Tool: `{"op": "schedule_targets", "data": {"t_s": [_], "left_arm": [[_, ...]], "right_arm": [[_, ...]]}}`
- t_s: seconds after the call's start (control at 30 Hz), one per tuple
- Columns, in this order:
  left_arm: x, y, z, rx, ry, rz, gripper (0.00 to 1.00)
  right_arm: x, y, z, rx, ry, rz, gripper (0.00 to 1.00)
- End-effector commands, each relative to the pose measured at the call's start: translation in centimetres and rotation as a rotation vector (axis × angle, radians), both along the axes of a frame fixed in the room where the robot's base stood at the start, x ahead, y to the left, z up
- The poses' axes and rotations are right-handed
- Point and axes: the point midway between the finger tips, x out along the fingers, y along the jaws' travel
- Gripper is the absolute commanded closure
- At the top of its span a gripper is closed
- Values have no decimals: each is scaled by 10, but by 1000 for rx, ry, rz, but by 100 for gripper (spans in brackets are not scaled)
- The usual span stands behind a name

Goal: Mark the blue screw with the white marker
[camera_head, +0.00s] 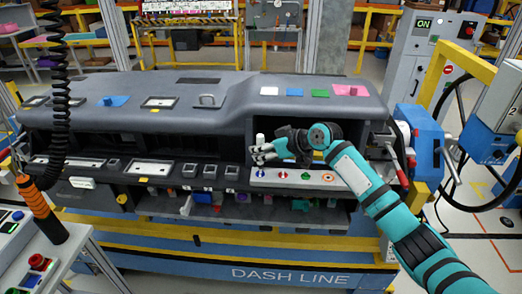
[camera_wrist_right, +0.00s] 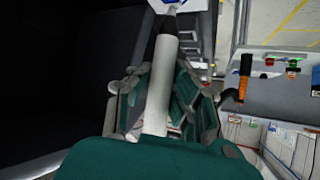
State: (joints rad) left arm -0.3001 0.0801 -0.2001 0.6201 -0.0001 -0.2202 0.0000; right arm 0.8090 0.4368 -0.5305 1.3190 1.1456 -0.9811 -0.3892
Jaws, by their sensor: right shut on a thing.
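The white marker (camera_head: 260,139) is upright in my right gripper (camera_head: 263,153), which is shut on it. In the right wrist view the marker (camera_wrist_right: 160,85) runs between the fingers, with its dark tip pointing to the top edge. The blue screw (camera_head: 262,173) is on a pale plate (camera_head: 293,184) at the front of the dashboard, just below the gripper. A blue piece (camera_wrist_right: 172,2) shows beyond the marker tip in the wrist view, cut off by the edge. I cannot tell whether the tip touches the screw. My left gripper is not in view.
A red screw (camera_head: 283,175), a green screw (camera_head: 306,177) and an orange screw (camera_head: 327,178) sit right of the blue one on the plate. The dark dashboard recess opens behind the gripper, under the dashboard top (camera_head: 235,117). A blue machine (camera_head: 418,140) stands at the right.

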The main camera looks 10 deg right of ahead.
Motion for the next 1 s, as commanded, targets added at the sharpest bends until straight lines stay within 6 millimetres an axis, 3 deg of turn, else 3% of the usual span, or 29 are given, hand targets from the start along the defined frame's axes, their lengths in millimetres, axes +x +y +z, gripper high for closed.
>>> {"op": "schedule_targets", "data": {"t_s": [0.63, 1.0], "left_arm": [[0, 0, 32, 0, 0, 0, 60], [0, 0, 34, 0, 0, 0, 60]], "right_arm": [[1, 0, 44, 1, -3, -1, 100], [0, 0, 46, 1, -3, -1, 100]]}}
